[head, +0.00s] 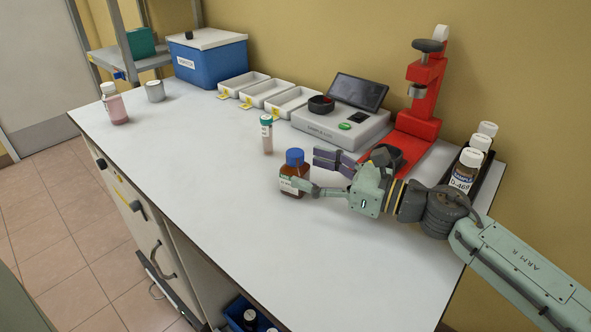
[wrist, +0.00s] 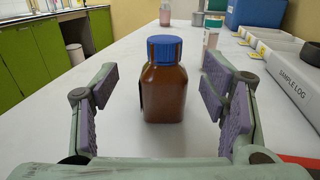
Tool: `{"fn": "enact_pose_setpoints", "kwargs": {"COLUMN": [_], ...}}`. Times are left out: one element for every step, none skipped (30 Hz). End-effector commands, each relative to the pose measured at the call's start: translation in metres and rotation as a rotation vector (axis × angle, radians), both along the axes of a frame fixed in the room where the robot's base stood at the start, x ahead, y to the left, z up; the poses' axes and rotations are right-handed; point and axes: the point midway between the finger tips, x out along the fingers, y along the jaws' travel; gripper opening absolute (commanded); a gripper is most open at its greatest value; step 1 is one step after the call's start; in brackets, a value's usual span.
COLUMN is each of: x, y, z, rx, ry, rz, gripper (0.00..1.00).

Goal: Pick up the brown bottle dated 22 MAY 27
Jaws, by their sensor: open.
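A brown bottle with a blue cap (head: 294,178) stands upright on the white bench. My gripper (head: 314,174) is open beside it, with a finger partly in front of the bottle in the head view. In the wrist view the brown bottle (wrist: 164,88) is upright, centred between the two open fingers of my gripper (wrist: 162,108) and apart from both. A pale label shows on the bottle in the head view, but its date is too small to read. More brown bottles with white caps (head: 466,170) stand in a dark rack at the right; their dates cannot be read either.
A tube with a teal cap (head: 267,135) stands behind the bottle. A red press (head: 418,110), an analyser with a screen (head: 345,122), white trays (head: 268,92) and a blue box (head: 207,62) line the back. A pink bottle (head: 114,106) stands far left. The front bench is clear.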

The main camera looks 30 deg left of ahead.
Motion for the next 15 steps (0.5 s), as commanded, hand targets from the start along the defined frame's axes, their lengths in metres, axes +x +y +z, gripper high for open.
{"fn": "enact_pose_setpoints", "kwargs": {"x": [0.000,0.000,0.000,0.001,0.000,0.000,0.000,0.000,0.000,0.000,0.000,0.000,0.000,0.000,0.000], "y": [0.009,0.014,0.020,0.025,0.029,0.034,0.038,0.040,0.042,0.043,0.044,0.045,0.045,0.044,0.044], "z": [0.006,0.007,0.007,0.008,0.006,0.005,0.004,0.004,0.003,0.003,0.002,0.002,0.002,0.001,0.001], "rx": [-0.001,-0.001,-0.001,-0.001,0.000,0.000,0.000,0.000,0.000,0.000,0.000,0.000,0.000,0.000,0.000], "ry": [0.002,0.002,0.003,0.003,0.003,0.002,0.002,0.002,0.002,0.001,0.001,0.001,0.001,0.001,0.001], "rz": [0.004,0.005,0.004,0.005,0.005,0.003,0.003,0.002,0.001,0.000,0.000,-0.001,-0.001,-0.001,-0.001], "gripper": [0.67,0.67,0.67,0.67,0.67,0.67,0.67,0.67,0.67,0.67,0.67,0.67,0.67,0.67,0.67]}}
